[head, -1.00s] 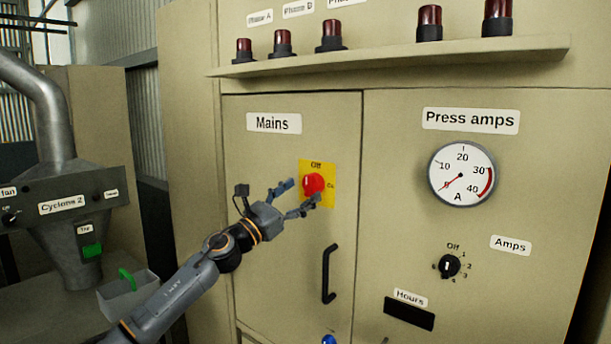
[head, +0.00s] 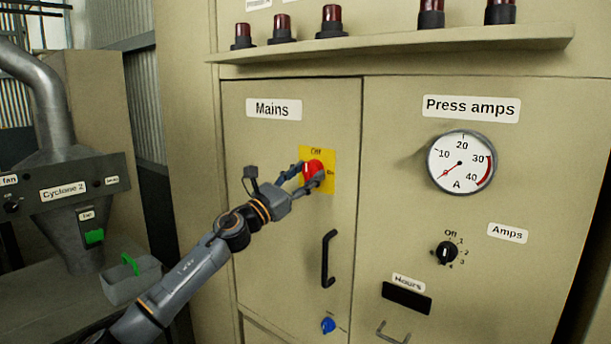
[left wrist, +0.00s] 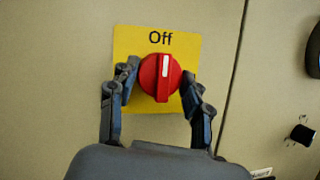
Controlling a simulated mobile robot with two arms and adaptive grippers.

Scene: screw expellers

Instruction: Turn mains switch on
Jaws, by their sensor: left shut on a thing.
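The mains switch (head: 313,168) is a round red knob on a yellow plate (head: 329,184), under the "Mains" label (head: 273,108) on the cabinet's left door. In the left wrist view the red knob (left wrist: 160,77) has its white mark pointing up at "Off". My left gripper (head: 305,176) is at the knob, with one finger on each side. In the left wrist view its fingers (left wrist: 160,88) are closed on the knob's sides. My right gripper is not in view.
A black door handle (head: 328,258) and a blue knob (head: 328,325) sit below the switch. A shelf (head: 400,51) with red lamps juts out above. The right door carries an amps gauge (head: 460,162) and a black selector (head: 447,252). A Cyclone 2 box (head: 70,190) stands at left.

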